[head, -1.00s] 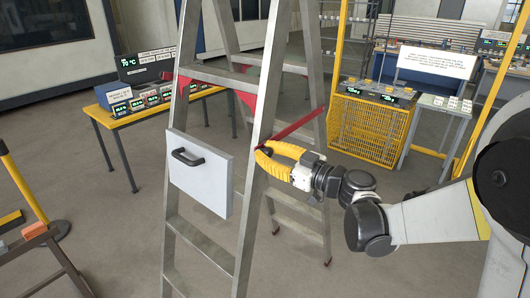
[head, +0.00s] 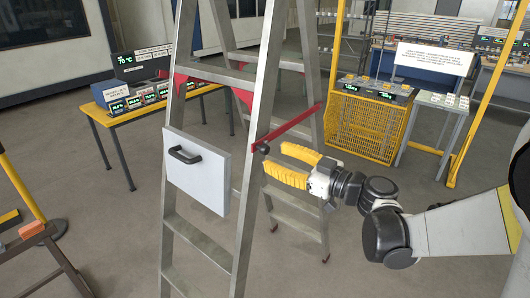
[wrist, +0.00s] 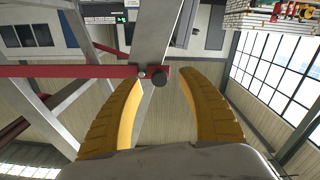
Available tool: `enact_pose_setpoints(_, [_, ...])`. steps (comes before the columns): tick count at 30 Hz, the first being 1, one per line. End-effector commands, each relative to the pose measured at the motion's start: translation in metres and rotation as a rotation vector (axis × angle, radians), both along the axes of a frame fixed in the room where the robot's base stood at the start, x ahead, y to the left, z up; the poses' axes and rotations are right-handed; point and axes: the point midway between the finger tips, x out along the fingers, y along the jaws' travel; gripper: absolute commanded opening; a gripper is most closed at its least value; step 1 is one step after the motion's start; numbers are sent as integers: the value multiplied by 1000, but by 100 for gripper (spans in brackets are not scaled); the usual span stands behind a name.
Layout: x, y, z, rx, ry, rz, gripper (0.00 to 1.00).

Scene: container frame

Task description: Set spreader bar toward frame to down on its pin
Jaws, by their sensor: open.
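The spreader bar (head: 291,127) is a red bar on the grey stepladder (head: 262,95). In the head view it runs from a dark pin or knob (head: 262,148) on the near rail up to the right, toward the far rail. In the wrist view the red bar (wrist: 70,71) lies across the ladder rail, with the dark round knob (wrist: 160,77) at its end. My gripper (head: 275,165) has yellow fingers, is open and empty, and is just right of the knob, apart from the bar. In the wrist view its fingertips (wrist: 162,76) appear either side of the knob. Whether the bar is seated on the pin cannot be told.
A white panel with a black handle (head: 197,171) is fixed to the ladder's front. A yellow mesh cage (head: 365,130) and a small table (head: 433,115) stand behind at right. A yellow table with displays (head: 150,108) is behind at left. Open floor surrounds the ladder.

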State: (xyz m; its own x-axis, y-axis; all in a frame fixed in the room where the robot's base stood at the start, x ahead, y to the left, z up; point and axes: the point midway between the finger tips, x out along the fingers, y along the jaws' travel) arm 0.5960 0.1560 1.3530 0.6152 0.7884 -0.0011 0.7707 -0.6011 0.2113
Motion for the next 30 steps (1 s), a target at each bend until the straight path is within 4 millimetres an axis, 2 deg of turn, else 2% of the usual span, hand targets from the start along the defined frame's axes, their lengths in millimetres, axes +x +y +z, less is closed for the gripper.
enact_pose_setpoints(3, [-17, -23, 0, 0, 0, -4, 47])
enact_pose_setpoints(9, [-37, -49, 0, -1, 0, -2, 47])
enact_pose_setpoints(14, [-43, -56, 0, -1, 0, -1, 47])
enact_pose_setpoints(23, [-44, -55, -1, -2, 3, 1, 47])
enact_pose_setpoints(26, [-49, -50, -13, -17, 57, 2, 47])
enact_pose_setpoints(29, [-64, -41, -44, -56, 210, -10, 47])
enact_pose_setpoints(30, [-73, -38, -61, -79, 294, -26, 47])
